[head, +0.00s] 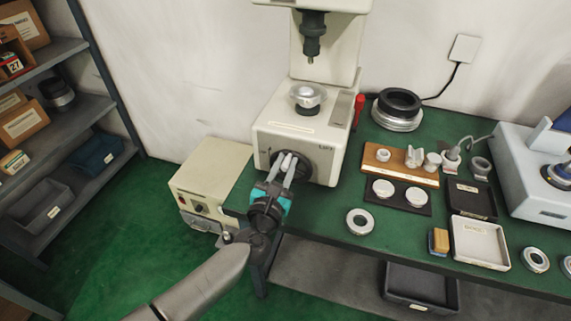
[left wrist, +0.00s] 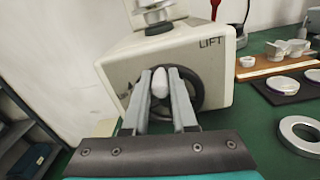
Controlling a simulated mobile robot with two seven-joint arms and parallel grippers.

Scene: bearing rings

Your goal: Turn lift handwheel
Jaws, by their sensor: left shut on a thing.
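The lift handwheel is a dark round wheel (head: 318,163) on the front face of the cream machine (head: 301,140). In the left wrist view the handwheel (left wrist: 190,90) shows beside the word LIFT, with a pale rounded handle knob (left wrist: 160,82) on it. My left gripper (head: 286,160) comes in from the front and left. Its two fingers (left wrist: 161,100) are shut on the knob, one on each side. The fingers hide part of the wheel. My right gripper is in neither view.
A bearing ring (head: 360,222) lies near the green bench's front edge. A wooden block holder (head: 400,170), dark pads and a white tray (head: 478,243) stand to the right. A beige box (head: 208,185) stands left of the bench. Shelves (head: 50,120) line the left wall.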

